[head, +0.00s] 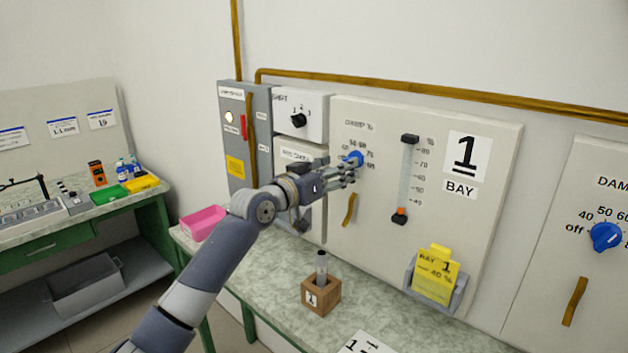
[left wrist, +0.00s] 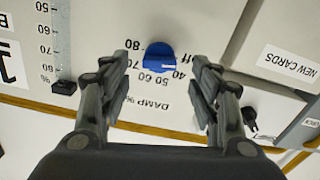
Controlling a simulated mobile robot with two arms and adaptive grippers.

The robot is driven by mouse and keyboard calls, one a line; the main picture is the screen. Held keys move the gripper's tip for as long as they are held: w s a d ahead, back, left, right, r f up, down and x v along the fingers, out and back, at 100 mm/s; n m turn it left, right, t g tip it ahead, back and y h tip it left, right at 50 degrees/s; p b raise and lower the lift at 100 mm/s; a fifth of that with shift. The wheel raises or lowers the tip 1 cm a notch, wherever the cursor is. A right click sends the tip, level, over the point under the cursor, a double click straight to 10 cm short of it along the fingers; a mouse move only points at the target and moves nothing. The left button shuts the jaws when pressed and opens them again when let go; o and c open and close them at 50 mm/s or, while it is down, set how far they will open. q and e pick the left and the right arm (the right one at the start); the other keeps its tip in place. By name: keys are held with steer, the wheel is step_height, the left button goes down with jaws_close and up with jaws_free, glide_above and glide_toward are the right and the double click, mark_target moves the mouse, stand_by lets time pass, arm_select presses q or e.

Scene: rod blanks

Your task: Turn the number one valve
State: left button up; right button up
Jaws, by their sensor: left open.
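The number one valve is a blue dial knob (head: 356,158) on the white panel marked 1 BAY (head: 484,206), under a DAMP % label. It also shows in the left wrist view (left wrist: 160,57), upside down, ringed by numbers from off to 80. I cannot tell which number it points to. My left gripper (head: 347,172) is open in front of the knob and partly covers it and its scale in the head view. In the left wrist view the gripper (left wrist: 158,80) has its fingers apart, one to each side of the knob; contact is not visible. My right gripper is out of view.
A yellow card reading BAY 1, 40 % (head: 435,277) sits in a holder low on the panel. A slider scale (head: 405,180) stands right of the knob. A wooden block with a rod (head: 321,294) and a pink bin (head: 203,222) are on the bench. Another blue knob (head: 605,236) is far right.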

arm_select(q)
steer(key=v, duration=0.8)
steer(key=shift+s, duration=0.15)
steer(key=shift+a, duration=0.1)
